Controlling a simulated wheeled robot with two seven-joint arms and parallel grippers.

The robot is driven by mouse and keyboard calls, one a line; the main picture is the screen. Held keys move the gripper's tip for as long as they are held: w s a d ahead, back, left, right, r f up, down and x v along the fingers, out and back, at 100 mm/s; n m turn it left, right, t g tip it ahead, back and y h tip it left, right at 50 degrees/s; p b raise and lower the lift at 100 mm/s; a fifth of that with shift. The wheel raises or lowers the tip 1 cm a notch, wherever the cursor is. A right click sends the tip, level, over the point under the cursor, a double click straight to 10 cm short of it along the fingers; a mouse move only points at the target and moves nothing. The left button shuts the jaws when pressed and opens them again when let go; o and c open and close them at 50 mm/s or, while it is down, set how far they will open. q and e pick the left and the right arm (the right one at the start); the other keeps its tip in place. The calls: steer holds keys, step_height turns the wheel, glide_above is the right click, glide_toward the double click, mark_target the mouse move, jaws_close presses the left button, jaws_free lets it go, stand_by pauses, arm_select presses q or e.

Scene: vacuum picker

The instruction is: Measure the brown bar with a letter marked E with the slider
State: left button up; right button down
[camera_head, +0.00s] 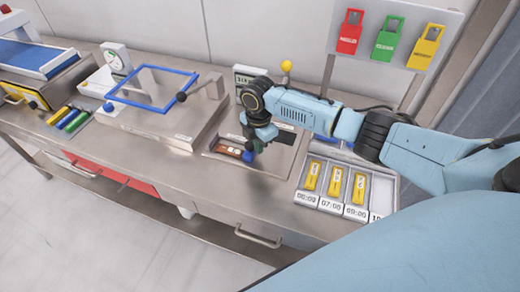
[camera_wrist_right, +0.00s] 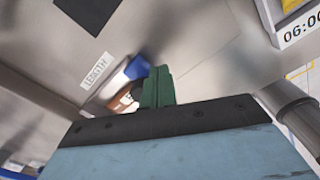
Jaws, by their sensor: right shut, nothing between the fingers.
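The brown bar (camera_head: 229,149) lies in the length-measuring station at the middle of the bench; its letter is too small to read. The blue slider (camera_head: 248,156) is at the bar's right end. In the right wrist view the brown bar (camera_wrist_right: 122,100) and the blue slider (camera_wrist_right: 137,68) show beside the "LENGTH" label, partly hidden behind my gripper. My right gripper (camera_head: 257,146) is shut and empty, pointing down just above and beside the slider; its green fingers (camera_wrist_right: 157,86) are together. I cannot tell whether they touch the slider. My left gripper is not in view.
A tray (camera_head: 328,204) with yellow tags in time-labelled slots stands to the right. A device with a blue frame (camera_head: 150,88) stands to the left, and several coloured bars (camera_head: 70,119) lie further left. Red, green and yellow tags hang on a board (camera_head: 398,15) behind. The bench front is clear.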

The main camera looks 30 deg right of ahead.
steer(key=shift+w+a, duration=0.45)
stand_by(1.0)
steer(key=shift+w+a+r, duration=0.15)
steer(key=shift+a, duration=0.05)
stand_by(1.5)
steer(key=shift+s+d+p, duration=0.3)
steer(key=shift+d+p, duration=0.05)
steer(key=shift+p, duration=0.05)
steer(key=shift+s+d+p, duration=0.45)
steer(key=shift+s+p, duration=0.05)
step_height(320, 180, up, 8)
steer(key=p, duration=0.7)
steer(key=shift+s+f, duration=0.1)
steer(key=shift+f, duration=0.1)
